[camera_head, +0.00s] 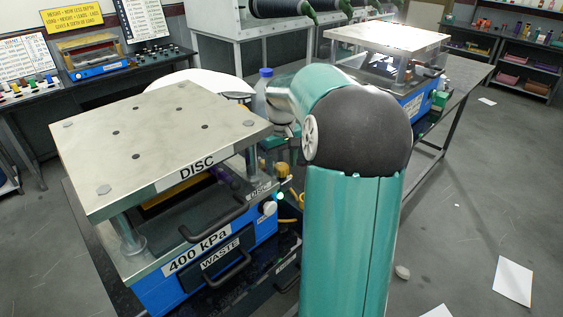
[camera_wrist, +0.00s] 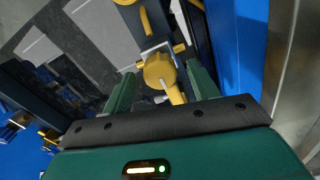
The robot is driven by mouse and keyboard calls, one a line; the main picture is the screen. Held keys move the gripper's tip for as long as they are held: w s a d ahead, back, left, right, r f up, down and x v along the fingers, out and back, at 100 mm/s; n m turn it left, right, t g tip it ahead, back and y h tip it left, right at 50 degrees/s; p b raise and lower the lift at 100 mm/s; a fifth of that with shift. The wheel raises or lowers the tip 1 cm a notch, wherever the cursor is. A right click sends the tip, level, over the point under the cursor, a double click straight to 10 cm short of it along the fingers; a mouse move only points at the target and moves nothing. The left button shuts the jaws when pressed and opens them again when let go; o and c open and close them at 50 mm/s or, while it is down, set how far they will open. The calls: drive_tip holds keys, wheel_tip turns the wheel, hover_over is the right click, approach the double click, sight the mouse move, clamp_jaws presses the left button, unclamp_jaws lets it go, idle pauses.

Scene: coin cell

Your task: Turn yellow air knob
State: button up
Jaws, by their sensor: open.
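The yellow air knob (camera_wrist: 158,70) shows in the wrist view as a round yellow body with a yellow lever pointing down toward my palm. My gripper (camera_wrist: 160,84) is open, with one green finger on each side of the knob. The right finger looks close to the knob; I cannot tell whether either finger touches it. In the head view, small yellow parts (camera_head: 286,221) show at the right end of the blue disc machine (camera_head: 148,294), partly hidden by my arm. My gripper is hard to make out there.
The machine has a metal top plate (camera_head: 145,125), black drawer handles (camera_head: 222,271) and a round pale knob (camera_head: 270,208) near the yellow parts. A blue panel (camera_wrist: 250,50) stands close right of my gripper in the wrist view. A bottle (camera_head: 263,92) stands behind my arm.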

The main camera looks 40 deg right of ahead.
drive_tip(key=c, duration=1)
drive_tip(key=shift+n, duration=0.4)
drive_tip(key=n, duration=0.6)
drive_tip(key=shift+r, duration=0.1)
drive_tip(key=n, duration=0.6)
drive_tip(key=shift+n, duration=0.4)
drive_tip(key=o, duration=1)
